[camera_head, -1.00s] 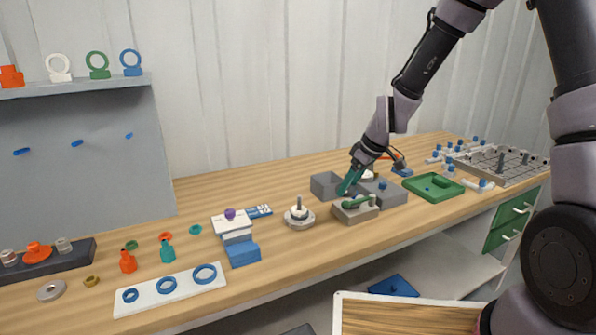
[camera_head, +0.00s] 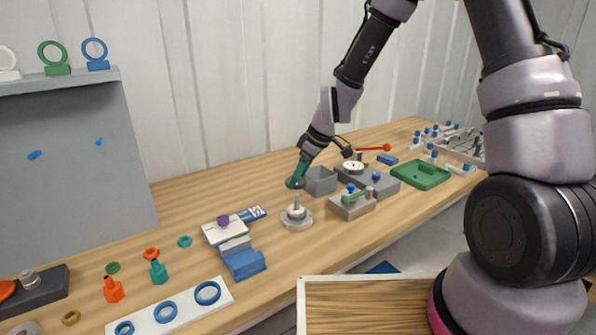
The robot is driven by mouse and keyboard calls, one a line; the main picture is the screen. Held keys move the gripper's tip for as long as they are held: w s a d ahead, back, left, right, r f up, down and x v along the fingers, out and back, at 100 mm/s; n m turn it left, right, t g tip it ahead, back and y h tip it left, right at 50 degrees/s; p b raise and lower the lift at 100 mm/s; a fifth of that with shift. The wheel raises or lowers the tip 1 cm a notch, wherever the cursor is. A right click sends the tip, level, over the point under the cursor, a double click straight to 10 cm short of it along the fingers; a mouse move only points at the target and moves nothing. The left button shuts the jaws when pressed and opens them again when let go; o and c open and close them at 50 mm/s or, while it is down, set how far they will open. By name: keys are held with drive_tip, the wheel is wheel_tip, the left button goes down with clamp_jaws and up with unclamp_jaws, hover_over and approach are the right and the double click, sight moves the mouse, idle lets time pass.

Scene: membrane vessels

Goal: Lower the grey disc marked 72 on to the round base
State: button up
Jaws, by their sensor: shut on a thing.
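The round base (camera_head: 296,222) stands on the bench in the middle of the view, pale grey, stepped, with an upright pin at its centre. My gripper (camera_head: 295,183), with teal fingers, points down just above and behind the base's pin, apart from it. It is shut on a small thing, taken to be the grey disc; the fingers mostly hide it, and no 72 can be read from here.
Right of the gripper is an open grey bin (camera_head: 320,182). A grey block with a green handle (camera_head: 354,196) stands right of the base. A blue block (camera_head: 244,263) and white plate (camera_head: 222,232) lie to its left. Bare wood surrounds the base's front.

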drive_tip(key=shift+f, duration=3.35)
drive_tip(key=o, duration=1.3)
drive_tip(key=v, duration=1.1)
drive_tip(key=shift+d+f, duration=0.1)
